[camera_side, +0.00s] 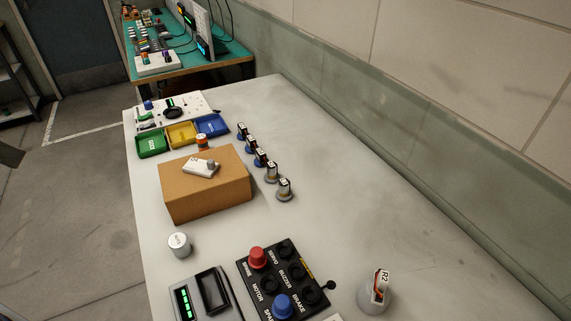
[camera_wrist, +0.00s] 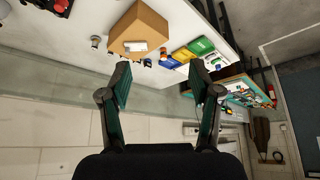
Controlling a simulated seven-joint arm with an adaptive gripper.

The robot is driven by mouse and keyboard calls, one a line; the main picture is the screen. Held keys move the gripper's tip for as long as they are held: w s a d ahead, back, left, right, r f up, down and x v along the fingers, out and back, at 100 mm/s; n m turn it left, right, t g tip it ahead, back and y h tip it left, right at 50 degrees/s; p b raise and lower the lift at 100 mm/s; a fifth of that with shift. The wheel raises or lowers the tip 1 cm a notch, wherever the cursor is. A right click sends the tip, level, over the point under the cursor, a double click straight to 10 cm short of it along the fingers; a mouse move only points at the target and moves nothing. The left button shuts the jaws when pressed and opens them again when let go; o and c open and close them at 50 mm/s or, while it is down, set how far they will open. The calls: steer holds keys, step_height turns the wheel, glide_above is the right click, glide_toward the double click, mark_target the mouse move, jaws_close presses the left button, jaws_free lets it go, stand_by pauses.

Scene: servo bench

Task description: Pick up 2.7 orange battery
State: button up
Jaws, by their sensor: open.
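An orange battery (camera_side: 202,141), a short cylinder with a pale band, stands just behind the cardboard box in the side view, close to the yellow and blue trays. Its label is too small to read. It shows as a small orange spot in the wrist view (camera_wrist: 163,51), between the box and the trays. My gripper (camera_wrist: 160,82) is open and empty in the wrist view, its two dark fingers wide apart. The battery appears beyond the fingertips, near the middle of the gap between them. My gripper is not seen in the side view.
The cardboard box (camera_side: 205,190) carries a small white device (camera_side: 201,168). Green (camera_side: 152,143), yellow (camera_side: 181,134) and blue (camera_side: 211,125) trays stand behind it. Several small servos (camera_side: 271,172) line its right. A white cylinder (camera_side: 179,245) and black button panel (camera_side: 282,280) are nearer.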

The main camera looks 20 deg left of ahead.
steer(key=w+d+f+n+h, duration=0.2)
steer(key=w+d+n+h, duration=0.7)
steer(key=w+n, duration=0.35)
steer(key=w+a+n+t+y, duration=0.2)
steer(key=w+a+n+t, duration=0.9)
steer(key=w+a+n, duration=0.7)
glide_toward(197, 140)
steer(key=shift+n+h, duration=0.25)
steer(key=shift+h, duration=0.05)
steer(key=v, duration=0.5)
steer(key=shift+a+f, duration=0.15)
steer(key=shift+a, duration=0.1)
steer(key=shift+w+d+f, duration=0.1)
steer(key=shift+w+f, duration=0.05)
steer(key=x, duration=1.1)
steer(key=shift+x, duration=2.7)
